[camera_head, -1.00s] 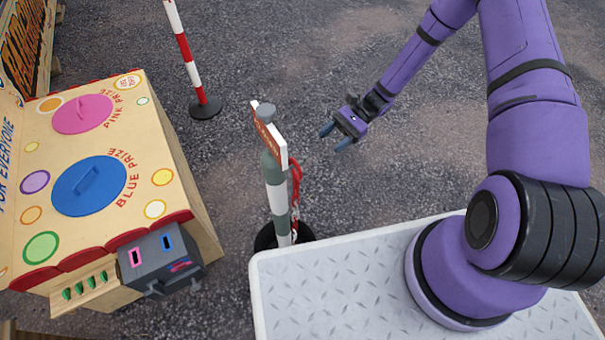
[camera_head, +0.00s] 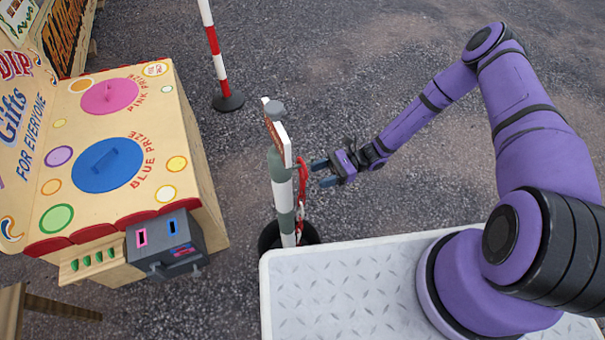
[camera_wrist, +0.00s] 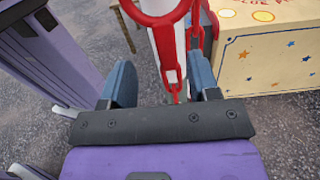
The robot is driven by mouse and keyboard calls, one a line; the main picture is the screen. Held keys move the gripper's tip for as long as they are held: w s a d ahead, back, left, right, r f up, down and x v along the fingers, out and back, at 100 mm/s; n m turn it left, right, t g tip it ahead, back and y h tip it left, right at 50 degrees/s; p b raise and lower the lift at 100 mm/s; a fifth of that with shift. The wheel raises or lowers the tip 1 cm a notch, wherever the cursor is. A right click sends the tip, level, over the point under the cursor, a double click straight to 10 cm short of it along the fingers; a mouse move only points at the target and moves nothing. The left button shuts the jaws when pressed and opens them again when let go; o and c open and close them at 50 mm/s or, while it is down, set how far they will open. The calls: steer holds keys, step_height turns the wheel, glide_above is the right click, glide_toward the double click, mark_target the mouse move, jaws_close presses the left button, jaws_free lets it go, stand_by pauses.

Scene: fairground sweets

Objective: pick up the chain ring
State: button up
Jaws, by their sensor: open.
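The red chain ring (camera_wrist: 160,19) shows at the top of the wrist view, partly cut off by the frame edge, in front of a white post. Red and white links hang beside it and reach down between my fingers in that picture. In the head view, the red ring and chain (camera_head: 302,172) hang on the right side of the green and white post (camera_head: 285,197). My gripper (camera_head: 322,172) is open just to the right of them, with its fingers pointing at the post. In the wrist view my two blue fingers (camera_wrist: 162,82) are apart, with nothing clamped between them.
A yellow prize box (camera_head: 75,205) with pink and blue lids stands left of the post, with a grey coin unit (camera_head: 165,245) on its front. A red and white pole (camera_head: 217,60) stands behind. Open gravel lies to the right.

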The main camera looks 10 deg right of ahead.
mark_target(302, 179)
steer(key=shift+w+x, duration=0.15)
steer(key=shift+x, duration=1.35)
steer(key=shift+w+x, duration=0.1)
steer(key=shift+x, duration=1.4)
jaws_close()
